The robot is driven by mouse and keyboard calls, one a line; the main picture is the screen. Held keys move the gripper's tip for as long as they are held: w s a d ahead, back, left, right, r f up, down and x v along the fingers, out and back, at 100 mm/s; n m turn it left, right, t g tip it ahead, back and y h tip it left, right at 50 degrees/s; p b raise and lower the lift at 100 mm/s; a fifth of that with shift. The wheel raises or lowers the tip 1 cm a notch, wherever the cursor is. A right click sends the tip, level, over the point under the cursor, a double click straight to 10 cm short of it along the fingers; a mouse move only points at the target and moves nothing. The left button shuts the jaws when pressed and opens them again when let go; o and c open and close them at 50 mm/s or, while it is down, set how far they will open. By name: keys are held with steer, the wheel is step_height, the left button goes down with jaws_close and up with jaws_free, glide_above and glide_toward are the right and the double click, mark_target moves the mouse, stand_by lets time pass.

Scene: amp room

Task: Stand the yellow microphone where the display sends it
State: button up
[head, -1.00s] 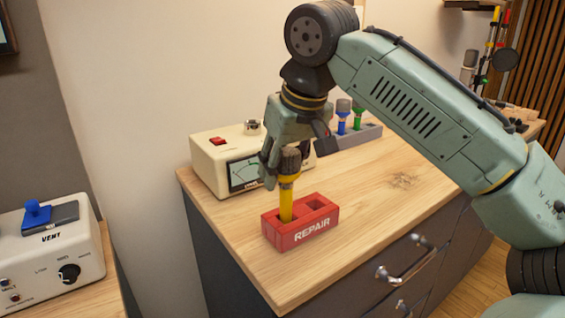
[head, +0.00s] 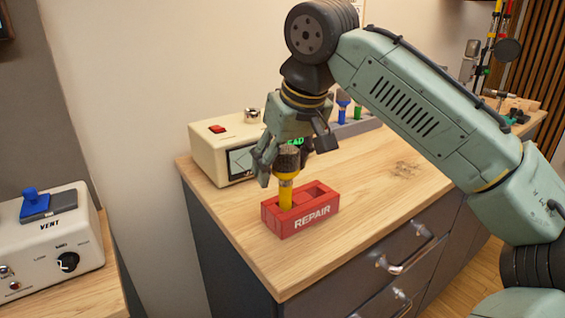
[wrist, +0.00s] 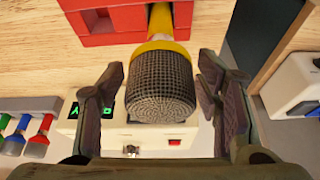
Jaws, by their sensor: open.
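The yellow microphone (head: 286,193) with a dark mesh head stands upright in the left compartment of the red REPAIR holder (head: 312,222). My gripper (head: 283,160) is over it, pointing down. In the wrist view, my gripper (wrist: 164,90) is open, with one finger on each side of the mesh head (wrist: 160,88) and gaps between. The display, on the cream amp (head: 207,148), shows green letters (head: 297,141) partly hidden by my gripper; "EAD" is readable. The other compartment of the holder looks empty.
A grey holder (head: 352,131) with blue, green and, in the wrist view, red microphones (wrist: 38,138) stands beside the amp. A white VENT box (head: 52,245) is at the left on another surface. The wooden top right of the red holder is clear.

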steer(key=v, duration=1.2)
stand_by(0.3)
